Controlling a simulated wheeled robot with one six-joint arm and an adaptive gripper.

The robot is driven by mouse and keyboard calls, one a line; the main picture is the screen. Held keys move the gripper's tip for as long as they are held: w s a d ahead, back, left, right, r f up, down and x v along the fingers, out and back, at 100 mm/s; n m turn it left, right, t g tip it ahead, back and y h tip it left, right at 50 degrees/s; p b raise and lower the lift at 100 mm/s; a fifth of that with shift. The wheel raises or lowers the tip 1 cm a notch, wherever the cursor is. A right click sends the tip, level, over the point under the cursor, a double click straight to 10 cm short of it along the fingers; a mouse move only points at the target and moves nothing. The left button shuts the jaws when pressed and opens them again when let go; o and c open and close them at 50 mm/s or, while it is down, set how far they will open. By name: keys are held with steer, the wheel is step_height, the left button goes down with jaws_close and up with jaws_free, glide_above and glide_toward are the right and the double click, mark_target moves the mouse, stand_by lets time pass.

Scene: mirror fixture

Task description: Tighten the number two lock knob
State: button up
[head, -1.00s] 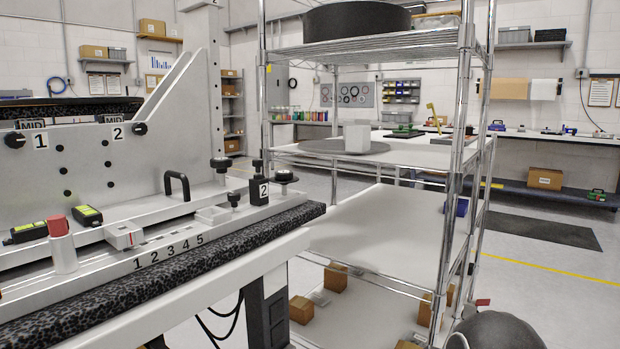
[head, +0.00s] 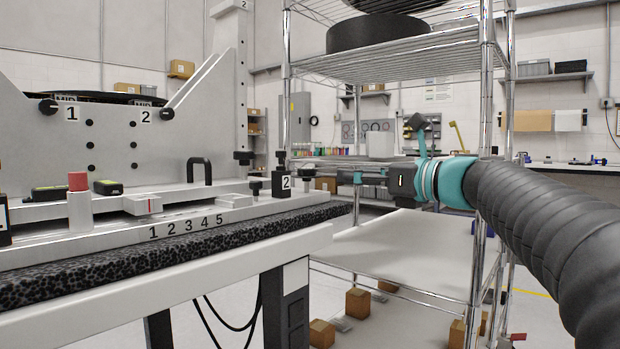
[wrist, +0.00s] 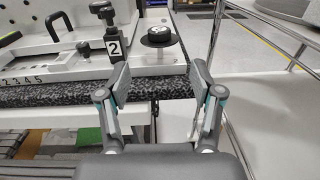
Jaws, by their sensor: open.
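A black block (head: 283,184) labelled 2, with a black clamp knob (head: 281,157) on top, stands at the right end of the fixture rail. In the wrist view, the block (wrist: 113,47) is beyond the left finger. A round, flat black knob (wrist: 159,37) on a post stands right of it, ahead of the gap between my fingers. Another black knob (head: 166,114) sits beside a 2 label on the upright plate. My gripper (wrist: 160,72) is open and empty, apart from the knobs. In the head view, it (head: 325,174) reaches in from the right, partly hiding the rail's end.
A wire shelf rack (head: 478,200) stands close on the right, its post near my arm. The fixture's speckled black bench edge (head: 110,250) runs along the front. A red-topped post (head: 79,205) and a black handle (head: 199,170) stand on the fixture.

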mark_target(313, 172)
steer(key=x, duration=1.3)
steer(key=shift+s, duration=0.1)
steer(key=c, duration=1.2)
